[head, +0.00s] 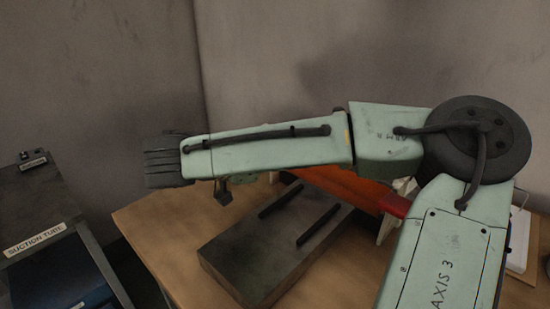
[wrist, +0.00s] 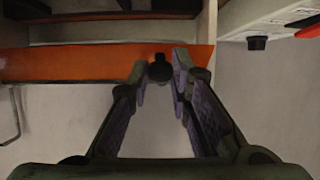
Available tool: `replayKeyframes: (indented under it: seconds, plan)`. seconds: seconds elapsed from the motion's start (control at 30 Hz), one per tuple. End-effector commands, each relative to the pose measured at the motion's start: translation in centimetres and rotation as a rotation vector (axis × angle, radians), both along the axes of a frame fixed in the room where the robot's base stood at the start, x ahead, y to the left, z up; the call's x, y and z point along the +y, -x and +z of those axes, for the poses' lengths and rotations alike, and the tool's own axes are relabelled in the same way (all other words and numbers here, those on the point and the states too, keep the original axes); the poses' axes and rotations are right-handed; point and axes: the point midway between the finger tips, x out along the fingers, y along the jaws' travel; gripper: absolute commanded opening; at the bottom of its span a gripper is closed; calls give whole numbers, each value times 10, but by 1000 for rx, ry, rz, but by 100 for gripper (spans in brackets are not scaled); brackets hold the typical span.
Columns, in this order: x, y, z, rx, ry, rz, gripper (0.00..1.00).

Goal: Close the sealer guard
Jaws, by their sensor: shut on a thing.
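The orange sealer guard (wrist: 70,65) runs as a flat band across the left and middle of the wrist view. A dark round knob (wrist: 160,70) stands at its right part. My gripper (wrist: 161,62) has its two fingers closed in on this knob, one on each side. In the head view an orange panel (head: 350,187), which looks like the same guard, shows below my arm. My arm covers much of it, and my fingertips cannot be made out there.
A wooden table (head: 155,225) bears a grey block (head: 240,255) with two dark bars. A dark cabinet labelled "SUCTION TUBE" (head: 35,200) stands at the left. In the wrist view a white panel (wrist: 245,15) with a black knob (wrist: 257,42) is at the upper right.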

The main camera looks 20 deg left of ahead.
Motion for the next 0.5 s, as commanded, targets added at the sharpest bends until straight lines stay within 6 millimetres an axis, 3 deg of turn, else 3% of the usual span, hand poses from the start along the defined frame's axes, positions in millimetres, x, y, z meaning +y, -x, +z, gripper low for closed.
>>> replayKeyframes:
  seconds: [0.5]
  plan:
    - [0,-2,-9,-164,61,1,0]
